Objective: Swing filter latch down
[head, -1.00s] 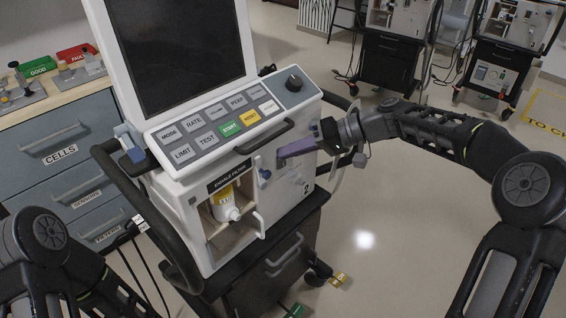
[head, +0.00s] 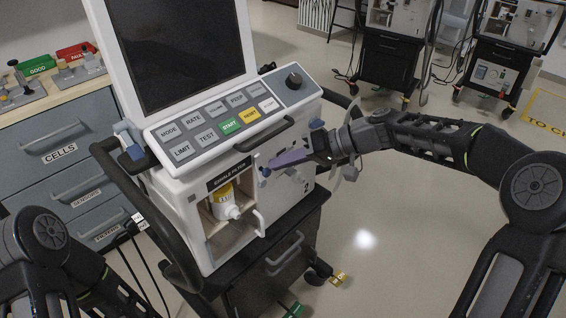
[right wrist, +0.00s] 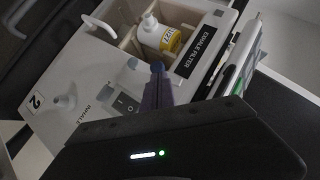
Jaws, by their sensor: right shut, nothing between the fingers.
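The white ventilator (head: 185,225) has an open compartment labelled EXHALE FILTER (head: 232,176). A white filter with a yellow label (head: 226,204) sits in it; the filter also shows in the right wrist view (right wrist: 160,37). In the right wrist view the fingers (right wrist: 157,75) point at the panel near the compartment edge. My left gripper is out of the head view.
The button panel (head: 218,125) and a dark handle (head: 267,135) are just above my right gripper. A white handle (head: 259,222) is beside the compartment. A drawer cabinet (head: 60,150) stands at left.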

